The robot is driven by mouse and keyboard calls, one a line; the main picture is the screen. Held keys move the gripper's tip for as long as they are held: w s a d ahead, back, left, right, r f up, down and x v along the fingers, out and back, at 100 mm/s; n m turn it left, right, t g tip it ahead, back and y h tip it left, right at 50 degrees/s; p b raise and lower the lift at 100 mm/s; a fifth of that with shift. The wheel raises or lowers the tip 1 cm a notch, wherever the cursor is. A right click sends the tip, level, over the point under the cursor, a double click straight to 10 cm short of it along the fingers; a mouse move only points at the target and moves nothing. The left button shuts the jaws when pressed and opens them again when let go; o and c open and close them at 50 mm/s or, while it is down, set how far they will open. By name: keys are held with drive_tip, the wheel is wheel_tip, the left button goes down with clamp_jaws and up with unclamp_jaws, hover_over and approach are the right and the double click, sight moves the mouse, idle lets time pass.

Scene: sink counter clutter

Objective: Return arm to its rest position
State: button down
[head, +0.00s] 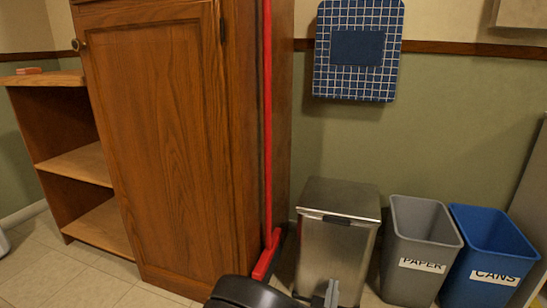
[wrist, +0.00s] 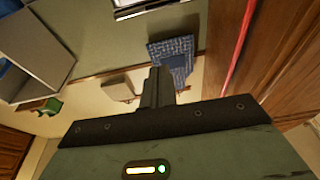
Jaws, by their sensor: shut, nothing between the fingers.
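My gripper (wrist: 158,86) shows in the wrist view, its dark fingers together with nothing between them. It is in open air, apart from the things behind it. In the head view a dark rounded part, probably of my arm, shows at the bottom edge. I cannot tell whether the small grey piece beside it, in front of the metal bin, is my gripper.
A tall wooden cabinet (head: 155,140) with side shelves (head: 75,165) stands at left. A red broom (head: 268,150) leans on it. A metal bin (head: 335,245), grey paper bin (head: 412,280) and blue cans bin (head: 490,290) line the wall. A blue checked hanging (head: 385,83) is above.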

drive_tip(key=s+a+g+y, duration=0.2)
drive_tip(key=a+g+y, duration=0.4)
drive_tip(key=a+g, duration=0.4)
drive_tip(key=s+a+r+n+g+y, duration=0.2)
drive_tip(key=s+r+n+g+y, duration=0.2)
drive_tip(key=s+r+g, duration=0.35)
drive_tip(key=s+d+r+n+g+h, duration=0.25)
drive_tip(key=s+d+r+n, duration=0.45)
drive_tip(key=s+d+r, duration=0.7)
wheel_tip(320, 180, up, 35)
drive_tip(key=s+a+p, duration=0.1)
drive_tip(key=p, duration=3.6)
drive_tip(key=shift+a+r, duration=0.15)
drive_tip(key=shift+a, duration=0.15)
